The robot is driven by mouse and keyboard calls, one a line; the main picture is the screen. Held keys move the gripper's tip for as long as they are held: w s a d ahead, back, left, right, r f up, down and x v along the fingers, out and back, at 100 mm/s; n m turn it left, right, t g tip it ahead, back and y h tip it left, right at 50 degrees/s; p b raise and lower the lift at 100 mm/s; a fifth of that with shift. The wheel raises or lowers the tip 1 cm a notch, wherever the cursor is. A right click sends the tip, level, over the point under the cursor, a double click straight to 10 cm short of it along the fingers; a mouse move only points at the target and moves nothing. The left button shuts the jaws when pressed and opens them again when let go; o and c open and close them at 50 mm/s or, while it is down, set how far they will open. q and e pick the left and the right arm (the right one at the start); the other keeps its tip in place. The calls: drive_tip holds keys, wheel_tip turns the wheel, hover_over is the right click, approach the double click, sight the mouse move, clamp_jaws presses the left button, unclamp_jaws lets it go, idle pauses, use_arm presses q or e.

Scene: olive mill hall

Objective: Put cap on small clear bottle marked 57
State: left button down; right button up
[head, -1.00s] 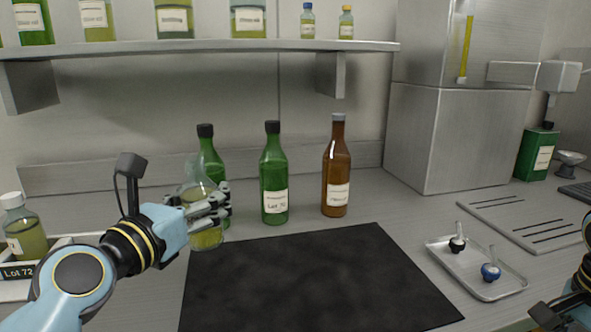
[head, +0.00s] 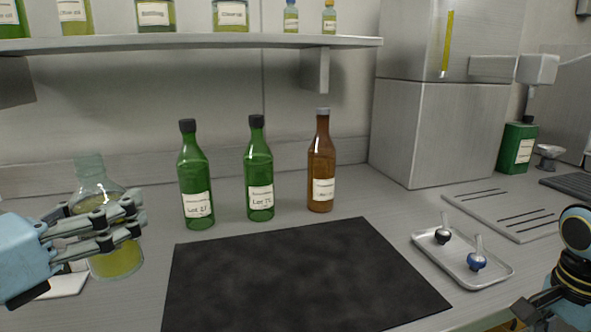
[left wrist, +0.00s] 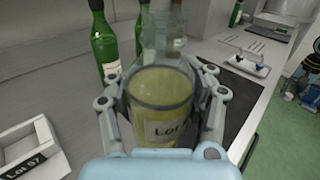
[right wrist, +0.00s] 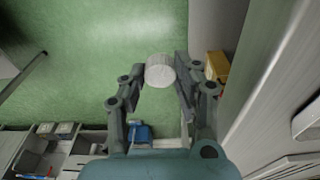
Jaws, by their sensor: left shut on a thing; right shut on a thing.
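A clear bottle (head: 97,187) of yellow-green oil has an open neck with no cap. My left gripper (head: 130,222) is shut around it at the left of the head view. It stands roughly upright in the left wrist view (left wrist: 160,88), between the fingers (left wrist: 165,100). Its label begins "Lot"; I cannot read the number. My right gripper (right wrist: 160,85) is shut on a white round cap (right wrist: 160,70), held over the green floor. In the head view, this gripper (head: 528,310) is at the lower right edge, with the cap hidden.
A white holder (left wrist: 30,152) has a lot sign that seems to read 57. Green bottles (head: 196,180) (head: 259,175) and a brown bottle (head: 320,170) stand behind a black mat (head: 300,275). A metal tray (head: 460,262) holds two small stoppers. A shelf (head: 200,43) overhangs the bench.

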use_arm(q)
drive_tip(key=shift+r, duration=0.3)
drive_tip(key=shift+d, duration=0.15)
idle(0.3)
drive_tip(key=shift+w+d+f+m, duration=0.1)
drive_tip(key=shift+d+f+m, duration=0.05)
drive_tip(key=shift+d+m, duration=0.2)
drive_tip(key=w+d+f+m+g+h, duration=0.1)
drive_tip(key=d+m+g+h, duration=0.6)
drive_tip(key=d, duration=0.7)
drive_tip(key=shift+w+d+f+g+h, duration=0.15)
drive_tip(key=shift+w+f+g+h, duration=0.3)
drive_tip(key=shift+g, duration=0.75)
drive_tip(key=shift+m, duration=0.25)
